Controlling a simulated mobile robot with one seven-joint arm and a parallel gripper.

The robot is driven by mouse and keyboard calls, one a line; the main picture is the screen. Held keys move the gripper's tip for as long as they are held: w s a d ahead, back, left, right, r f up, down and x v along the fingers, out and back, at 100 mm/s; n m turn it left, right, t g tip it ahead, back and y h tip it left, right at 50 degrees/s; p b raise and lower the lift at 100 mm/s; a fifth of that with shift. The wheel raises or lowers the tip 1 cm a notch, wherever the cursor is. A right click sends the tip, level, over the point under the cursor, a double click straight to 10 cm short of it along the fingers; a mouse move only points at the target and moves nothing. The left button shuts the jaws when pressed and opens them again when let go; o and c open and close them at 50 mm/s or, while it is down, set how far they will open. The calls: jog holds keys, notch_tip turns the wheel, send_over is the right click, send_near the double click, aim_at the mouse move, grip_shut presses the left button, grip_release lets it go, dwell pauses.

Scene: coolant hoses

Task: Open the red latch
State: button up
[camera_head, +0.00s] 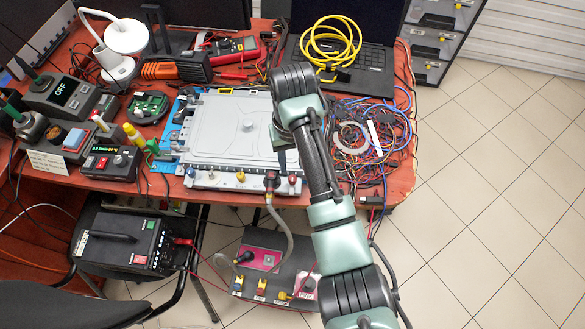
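A grey flat-lidded unit (228,130) lies on the red-brown table, with several small coloured fittings along its front edge. A small red part (292,180) sits at the right end of that edge and may be the red latch; at this size I cannot tell, nor whether it is open or shut. A dark connector with a grey hose (278,212) is just left of it. My arm reaches in from the bottom right. My gripper (285,158) points down over the unit's right side, a little above the red part in the picture. The arm partly hides it, and its fingers are unclear.
A second unit with hose and coloured fittings (262,262) stands below the table front. Tangled wires (365,140) crowd the right of the table. A laptop with a coiled yellow cable (330,45) is behind. Instruments fill the left. The tiled floor at right is clear.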

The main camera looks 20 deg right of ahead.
aim_at(293, 178)
notch_tip(293, 178, up, 7)
jog(key=p, duration=0.1)
jog(key=shift+f, duration=0.2)
dwell(0.4)
jog(key=w+a+r+n+t, duration=0.1)
jog(key=w+a+r+t, duration=0.25)
jog(key=w+r, duration=0.35)
jog(key=w+a+r+n+t, duration=0.1)
jog(key=w+a+r+t, duration=0.2)
jog(key=w+r+t, duration=0.35)
jog(key=s+a+r+t, duration=0.1)
jog(key=a+r+t, duration=0.2)
jog(key=r, duration=0.7)
jog(key=a+r+t, duration=0.2)
jog(key=r+t, duration=0.1)
jog(key=r, duration=0.7)
jog(key=s+a+r+t, duration=0.1)
jog(key=s+r+t, duration=0.4)
jog(key=s+r, duration=0.4)
jog(key=s+a+r+t+p, duration=0.1)
jog(key=s+a+r+t, duration=0.1)
jog(key=s+r+t, duration=0.4)
jog(key=s+r, duration=0.4)
jog(key=r, duration=0.5)
